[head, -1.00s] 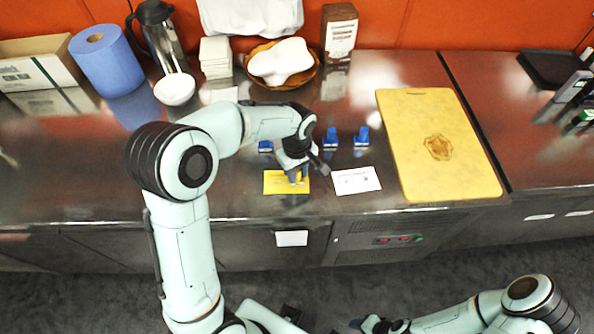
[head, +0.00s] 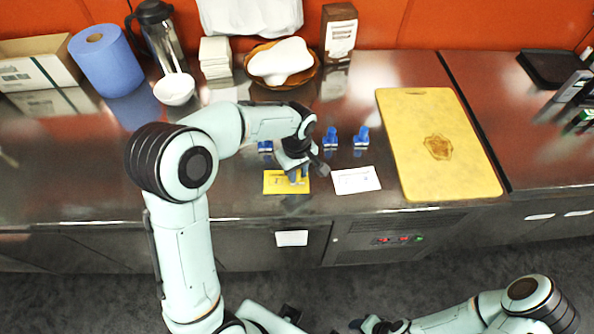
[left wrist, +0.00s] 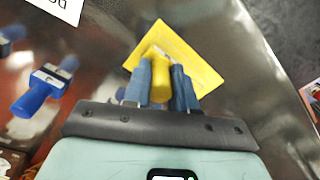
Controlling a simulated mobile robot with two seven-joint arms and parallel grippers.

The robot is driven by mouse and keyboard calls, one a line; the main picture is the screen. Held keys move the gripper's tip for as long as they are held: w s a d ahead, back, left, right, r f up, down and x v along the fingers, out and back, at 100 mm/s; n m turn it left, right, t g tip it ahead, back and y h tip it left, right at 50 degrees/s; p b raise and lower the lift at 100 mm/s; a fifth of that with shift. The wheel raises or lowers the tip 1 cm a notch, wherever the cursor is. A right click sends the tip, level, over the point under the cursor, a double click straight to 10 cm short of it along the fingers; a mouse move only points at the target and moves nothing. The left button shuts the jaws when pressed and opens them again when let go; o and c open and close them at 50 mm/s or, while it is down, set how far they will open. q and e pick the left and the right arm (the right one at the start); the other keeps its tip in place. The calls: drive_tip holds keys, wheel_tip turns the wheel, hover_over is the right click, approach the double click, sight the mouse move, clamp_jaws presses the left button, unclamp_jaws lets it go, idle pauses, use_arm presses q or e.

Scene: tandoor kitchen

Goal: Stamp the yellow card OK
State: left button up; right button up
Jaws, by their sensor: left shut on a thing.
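The yellow card (head: 272,187) lies flat on the steel counter, left of a white card (head: 356,180). My left gripper (head: 297,177) is over the yellow card's right part, pointing down. In the left wrist view my left gripper (left wrist: 162,88) is shut on a stamp with a yellow handle (left wrist: 160,82). The yellow card (left wrist: 190,52) shows beyond it. The stamp's lower end is mostly hidden, so I cannot tell whether it touches the card. My right gripper (head: 372,325) is low in the head view, away from the counter; its jaws are unclear.
Blue stamps stand behind the cards: one on the left (head: 265,146), one in the middle (head: 330,138), one on the right (head: 361,138). A yellow cutting board (head: 425,120) lies to the right. A white bowl (head: 174,90) and a wooden bowl (head: 255,75) are at the back.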

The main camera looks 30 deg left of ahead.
use_arm(q)
drive_tip(key=shift+r+p, duration=0.75)
drive_tip(key=shift+r, duration=0.75)
drive_tip(key=shift+r+p, duration=0.8)
drive_tip(key=shift+r, duration=1.2)
use_arm(e)
drive_tip(key=w+r, duration=0.3)
drive_tip(key=r, duration=0.1)
drive_tip(key=shift+w+r, duration=0.1)
drive_tip(key=shift+w, duration=0.3)
drive_tip(key=shift+s, duration=0.1)
